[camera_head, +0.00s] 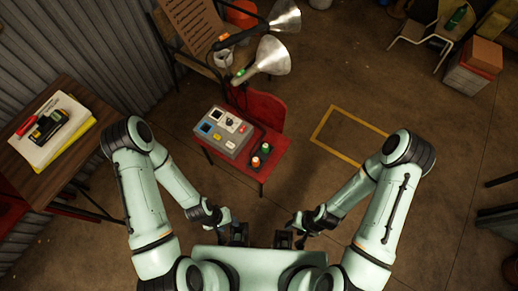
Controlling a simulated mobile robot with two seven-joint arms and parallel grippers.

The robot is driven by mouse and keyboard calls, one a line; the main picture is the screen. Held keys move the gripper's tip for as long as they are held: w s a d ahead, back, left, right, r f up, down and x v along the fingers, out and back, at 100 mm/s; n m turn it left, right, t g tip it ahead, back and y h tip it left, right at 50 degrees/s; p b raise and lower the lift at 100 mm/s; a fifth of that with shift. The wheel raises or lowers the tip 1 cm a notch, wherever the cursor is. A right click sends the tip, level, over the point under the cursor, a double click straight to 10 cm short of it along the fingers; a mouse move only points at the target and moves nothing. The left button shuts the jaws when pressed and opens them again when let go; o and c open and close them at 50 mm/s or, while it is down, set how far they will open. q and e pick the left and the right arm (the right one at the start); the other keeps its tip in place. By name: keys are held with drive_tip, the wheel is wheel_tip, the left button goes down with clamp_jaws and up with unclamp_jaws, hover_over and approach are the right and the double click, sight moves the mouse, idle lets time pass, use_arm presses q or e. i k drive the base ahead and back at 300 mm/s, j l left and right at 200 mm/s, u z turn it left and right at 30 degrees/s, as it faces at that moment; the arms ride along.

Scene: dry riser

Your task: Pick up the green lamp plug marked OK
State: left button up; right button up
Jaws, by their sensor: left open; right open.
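On a small red table (272,158), two small plugs stand at the right of a grey control box (223,132). The further one shows green (266,148) and the nearer one shows orange-red (256,161). They are too small for me to read any OK mark. My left gripper (234,238) is open and empty, in front of the table near my body. My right gripper (291,240) is open and empty to its right, also apart from the table and plugs.
Two metal-shaded lamps (268,60) stand behind the box, near a red chair back (262,106). A wooden table (75,95) with papers and a device is at the left. A yellow floor outline (335,151) lies at the right on clear floor.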

sight(265, 147)
drive_tip(key=u, duration=1.2)
drive_tip(key=l+u, duration=0.15)
drive_tip(key=u, duration=0.25)
drive_tip(key=k+l+u, duration=0.1)
drive_tip(key=u, duration=0.35)
drive_tip(key=k+l+u, duration=0.1)
drive_tip(key=u, duration=0.3)
drive_tip(key=k+l, duration=0.3)
drive_tip(key=l, duration=0.15)
drive_tip(key=k+l, duration=0.3)
drive_tip(key=l, duration=0.1)
